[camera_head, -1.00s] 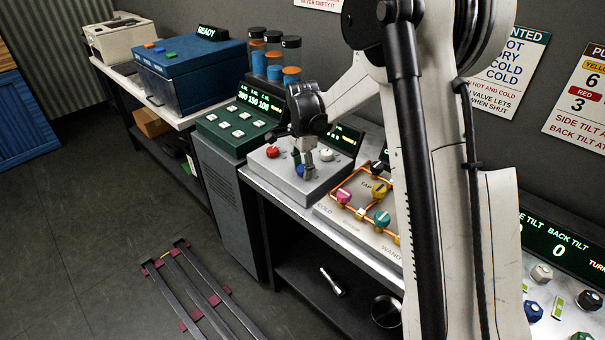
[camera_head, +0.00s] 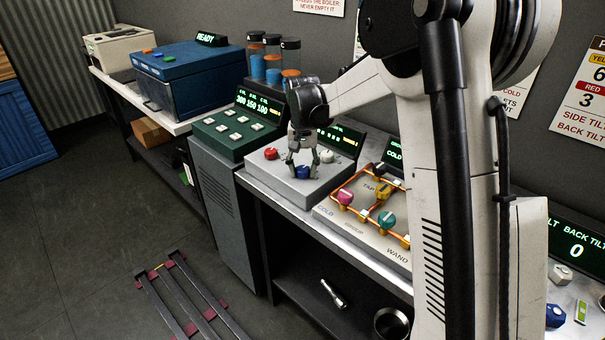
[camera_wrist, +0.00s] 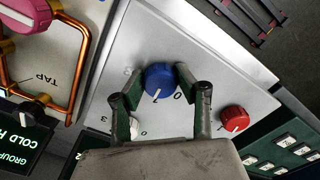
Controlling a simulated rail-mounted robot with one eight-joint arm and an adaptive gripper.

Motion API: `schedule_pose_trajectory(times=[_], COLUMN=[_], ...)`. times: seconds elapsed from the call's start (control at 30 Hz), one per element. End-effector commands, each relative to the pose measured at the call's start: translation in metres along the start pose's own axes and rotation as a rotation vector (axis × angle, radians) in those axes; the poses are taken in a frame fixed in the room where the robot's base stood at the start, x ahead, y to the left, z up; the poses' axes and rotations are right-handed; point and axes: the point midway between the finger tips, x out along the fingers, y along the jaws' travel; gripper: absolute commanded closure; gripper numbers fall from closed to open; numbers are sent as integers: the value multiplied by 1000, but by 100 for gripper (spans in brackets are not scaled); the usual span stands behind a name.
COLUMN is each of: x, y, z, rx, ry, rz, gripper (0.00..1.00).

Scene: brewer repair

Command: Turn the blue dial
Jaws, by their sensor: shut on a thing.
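The blue dial (camera_head: 303,172) sits on the grey control box (camera_head: 275,181), between a red knob (camera_head: 271,153) and a white knob (camera_head: 326,156). My gripper (camera_head: 303,169) reaches down over the box, with one finger on each side of the blue dial, shut on it. In the wrist view the blue dial (camera_wrist: 160,79) shows between the two fingertips (camera_wrist: 156,75). A white pointer mark is on its face, with printed figures around it. The red knob (camera_wrist: 234,118) is to the right, and the white knob is partly hidden behind the left finger.
Right of the box is a panel of orange pipes with a pink knob (camera_head: 345,198) and a teal knob (camera_head: 386,220). A green button console (camera_head: 222,131) stands to the left. My arm covers much of the right side.

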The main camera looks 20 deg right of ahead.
Motion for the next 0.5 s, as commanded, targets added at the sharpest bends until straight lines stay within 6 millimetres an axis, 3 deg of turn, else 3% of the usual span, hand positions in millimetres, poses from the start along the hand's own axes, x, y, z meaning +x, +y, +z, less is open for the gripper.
schedule_pose_trajectory(times=[0.5], x=[1], y=[1], z=[-1], rx=[-490], ry=[1], rz=[0], gripper=[95])
